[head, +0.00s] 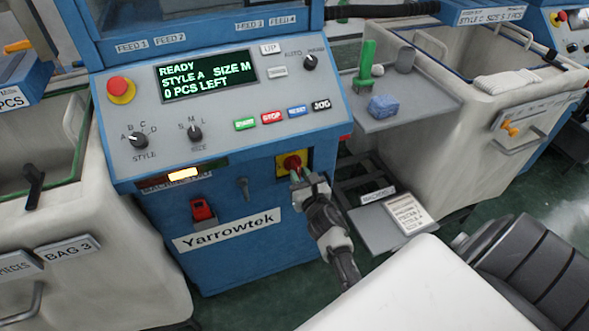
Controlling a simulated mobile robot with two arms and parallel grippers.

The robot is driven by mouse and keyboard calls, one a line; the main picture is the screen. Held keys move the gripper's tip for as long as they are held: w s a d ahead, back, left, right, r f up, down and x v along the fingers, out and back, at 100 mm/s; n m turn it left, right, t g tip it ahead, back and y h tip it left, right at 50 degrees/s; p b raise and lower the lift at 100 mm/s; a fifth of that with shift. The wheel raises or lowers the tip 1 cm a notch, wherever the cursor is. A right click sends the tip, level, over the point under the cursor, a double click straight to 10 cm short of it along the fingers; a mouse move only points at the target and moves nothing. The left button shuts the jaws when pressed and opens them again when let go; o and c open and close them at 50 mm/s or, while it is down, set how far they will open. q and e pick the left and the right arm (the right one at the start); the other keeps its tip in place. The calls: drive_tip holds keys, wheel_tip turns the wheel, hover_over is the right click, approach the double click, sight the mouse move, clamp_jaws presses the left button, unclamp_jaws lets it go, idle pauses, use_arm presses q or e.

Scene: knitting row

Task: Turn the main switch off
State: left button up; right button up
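The main switch (291,162) is a red rotary knob on a yellow plate, low on the right of the blue machine's front, under the sloped control panel. My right gripper (297,177) is at the switch, reaching up to it from below right. Its fingertips overlap the lower part of the knob. The fingers are small and dark here, so I cannot tell whether they are closed on the knob or only near it. The knob's exact angle is partly hidden. The display (207,75) is lit and reads "READY STYLE A SIZE M 0 PCS LEFT". My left gripper is not in view.
A red emergency button (119,87) and style and size knobs sit on the panel.

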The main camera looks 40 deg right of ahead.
clamp_jaws()
drive_tip(key=shift+f+n+b, duration=0.1)
drive_tip(key=shift+n+b, duration=0.9)
drive_tip(key=shift+n, duration=0.7)
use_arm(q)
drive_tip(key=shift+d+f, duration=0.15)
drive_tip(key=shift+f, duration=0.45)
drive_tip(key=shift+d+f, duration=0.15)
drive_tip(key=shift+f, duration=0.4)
use_arm(e)
drive_tip(key=shift+n, duration=0.6)
drive_tip(key=shift+n+b, duration=0.45)
drive_tip(key=shift+n, duration=0.95)
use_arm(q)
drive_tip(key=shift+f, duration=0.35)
use_arm(e)
drive_tip(key=shift+n, duration=0.8)
